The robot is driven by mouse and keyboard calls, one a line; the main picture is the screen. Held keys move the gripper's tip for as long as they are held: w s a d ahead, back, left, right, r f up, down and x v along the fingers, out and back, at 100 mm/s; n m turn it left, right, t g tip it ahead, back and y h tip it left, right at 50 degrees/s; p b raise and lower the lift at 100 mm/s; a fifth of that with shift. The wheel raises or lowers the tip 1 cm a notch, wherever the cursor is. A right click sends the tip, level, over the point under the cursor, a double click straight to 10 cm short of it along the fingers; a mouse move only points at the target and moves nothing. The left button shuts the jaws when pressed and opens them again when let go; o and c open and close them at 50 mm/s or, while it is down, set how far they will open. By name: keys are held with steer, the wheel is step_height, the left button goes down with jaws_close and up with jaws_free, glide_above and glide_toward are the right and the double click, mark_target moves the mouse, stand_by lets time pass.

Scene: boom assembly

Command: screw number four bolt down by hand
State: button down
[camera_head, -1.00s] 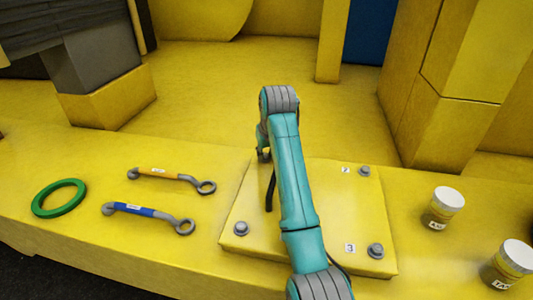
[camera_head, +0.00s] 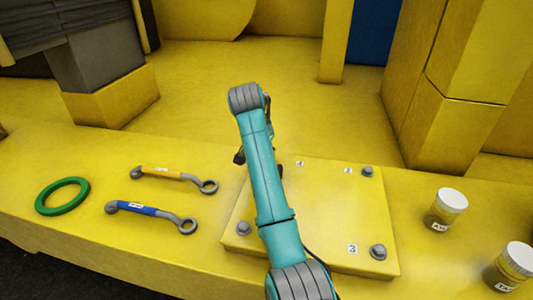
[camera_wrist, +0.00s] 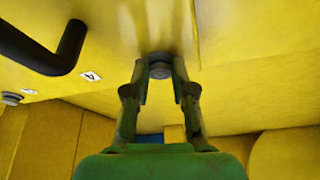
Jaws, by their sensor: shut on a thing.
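The number four bolt (camera_wrist: 160,71) is a grey bolt head at the yellow plate, seen between my fingertips in the wrist view. My gripper (camera_wrist: 160,66) is shut on it, one finger on each side. The label 4 (camera_wrist: 91,76) is on the plate to the left of the bolt there. In the head view the label 4 (camera_head: 300,163) shows just right of my arm, while the bolt and fingertips are hidden behind the arm. How deep the bolt sits cannot be told. The yellow plate (camera_head: 320,210) lies on the yellow ledge.
Other bolts stand at the plate's corners: back right (camera_head: 367,172), front right (camera_head: 378,252), front left (camera_head: 243,228). To the left lie an orange wrench (camera_head: 165,174), a blue wrench (camera_head: 150,211) and a green ring (camera_head: 62,196). Two jars (camera_head: 447,209) (camera_head: 512,266) stand at the right.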

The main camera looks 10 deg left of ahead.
steer(key=shift+a+m+h, duration=0.15)
steer(key=shift+m+h, duration=0.25)
steer(key=shift+m, duration=0.7)
steer(key=shift+r, duration=0.1)
steer(key=c, duration=1)
jaws_free()
steer(key=shift+o, duration=0.2)
step_height(320, 180, up, 10)
steer(key=shift+w, duration=0.1)
